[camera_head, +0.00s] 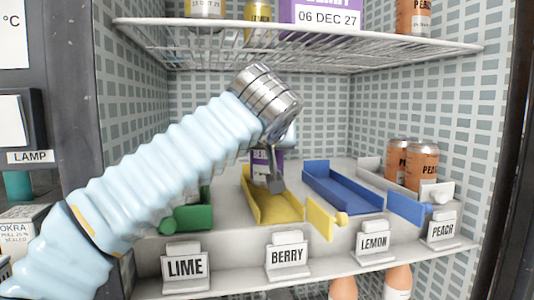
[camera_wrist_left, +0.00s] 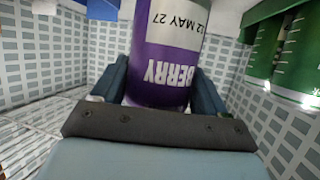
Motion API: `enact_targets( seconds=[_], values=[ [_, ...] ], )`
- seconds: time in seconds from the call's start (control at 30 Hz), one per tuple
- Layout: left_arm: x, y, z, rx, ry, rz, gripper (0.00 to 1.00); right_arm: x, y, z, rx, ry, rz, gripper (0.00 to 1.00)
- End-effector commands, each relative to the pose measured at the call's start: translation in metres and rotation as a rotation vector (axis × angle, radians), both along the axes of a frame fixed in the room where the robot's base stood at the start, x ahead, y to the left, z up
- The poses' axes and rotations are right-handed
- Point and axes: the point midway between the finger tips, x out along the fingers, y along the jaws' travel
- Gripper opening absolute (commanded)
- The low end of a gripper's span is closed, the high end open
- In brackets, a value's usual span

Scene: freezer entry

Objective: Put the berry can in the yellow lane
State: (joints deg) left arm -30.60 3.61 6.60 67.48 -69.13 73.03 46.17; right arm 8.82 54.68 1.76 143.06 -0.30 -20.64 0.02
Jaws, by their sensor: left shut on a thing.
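The berry can (camera_head: 262,156) is purple with a white label and is mostly hidden behind my left gripper (camera_head: 276,178) in the head view. In the left wrist view the berry can (camera_wrist_left: 165,62) sits between the two fingers of my left gripper (camera_wrist_left: 158,88), which is shut on it. The yellow lane's front flap (camera_head: 322,218) is swung open to the right. My right gripper is not in view.
A blue lane (camera_head: 345,199) with an open flap is to the right, a green lane (camera_head: 192,219) to the left, partly behind my arm. Peach cans (camera_head: 422,166) stand at far right. A wire shelf (camera_head: 300,47) hangs above. Green cans (camera_wrist_left: 290,50) show at right in the wrist view.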

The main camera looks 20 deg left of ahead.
Motion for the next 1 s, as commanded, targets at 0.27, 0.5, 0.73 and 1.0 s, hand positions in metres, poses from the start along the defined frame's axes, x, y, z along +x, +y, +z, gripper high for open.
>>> enact_targets(
  seconds=[0.27, 0.5, 0.73, 1.0],
  values=[
    [0.029, 0.014, 0.002, 0.0, 0.0, 0.002, 0.28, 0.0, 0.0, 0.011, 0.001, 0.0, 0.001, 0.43],
    [0.032, 0.015, -0.03, 0.003, -0.001, 0.0, 0.28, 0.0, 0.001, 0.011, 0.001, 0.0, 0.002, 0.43],
    [0.032, 0.015, -0.035, -0.001, -0.003, 0.001, 0.28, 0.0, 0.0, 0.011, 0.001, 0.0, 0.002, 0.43],
    [0.032, 0.014, -0.04, -0.001, 0.0, 0.0, 0.75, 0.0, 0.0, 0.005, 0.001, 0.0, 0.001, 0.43]
  ],
)
